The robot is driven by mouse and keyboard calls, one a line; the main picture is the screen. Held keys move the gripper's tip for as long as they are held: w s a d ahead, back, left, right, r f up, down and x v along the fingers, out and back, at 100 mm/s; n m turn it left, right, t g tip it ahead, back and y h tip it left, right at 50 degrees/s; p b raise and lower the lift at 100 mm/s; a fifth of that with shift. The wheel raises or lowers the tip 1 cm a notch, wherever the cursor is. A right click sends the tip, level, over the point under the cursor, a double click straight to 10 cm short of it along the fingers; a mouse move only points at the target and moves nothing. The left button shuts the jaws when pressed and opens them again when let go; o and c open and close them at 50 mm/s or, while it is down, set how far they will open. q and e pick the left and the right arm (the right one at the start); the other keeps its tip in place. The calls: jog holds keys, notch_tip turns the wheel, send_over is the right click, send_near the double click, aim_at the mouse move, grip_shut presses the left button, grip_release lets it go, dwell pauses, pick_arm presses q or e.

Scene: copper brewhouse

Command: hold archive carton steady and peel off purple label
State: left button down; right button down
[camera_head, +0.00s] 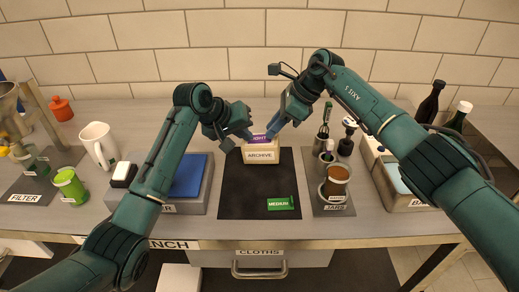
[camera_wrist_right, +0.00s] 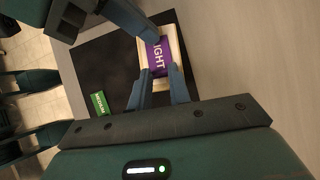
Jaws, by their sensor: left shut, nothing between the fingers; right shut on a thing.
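The cream archive carton (camera_head: 262,156), marked ARCHIVE, stands upright at the back of a black mat. A purple label (camera_head: 261,139) with white letters, partly hidden, lies on its top; it also shows in the right wrist view (camera_wrist_right: 157,57). My right gripper (camera_head: 273,130) reaches down from the right, its fingertips at the label's edge, shut on the label. My left gripper (camera_head: 228,143) is shut and empty beside the carton's left side. Whether it touches the carton is unclear.
A green MEDIUM label (camera_head: 281,203) lies on the black mat (camera_head: 240,190). A grey tray with a blue pad (camera_head: 190,174) is to the left. The JARS tray (camera_head: 326,207) with a brown jar (camera_head: 337,180) is to the right. The mat's middle is clear.

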jog(key=shift+d+r, duration=0.1)
jog(key=shift+r, duration=1)
jog(key=c, duration=2.2)
grip_release()
jog(key=c, duration=1.7)
grip_release()
jog(key=v, duration=0.8)
jog(key=shift+s, duration=0.1)
jog(key=shift+o, duration=1.3)
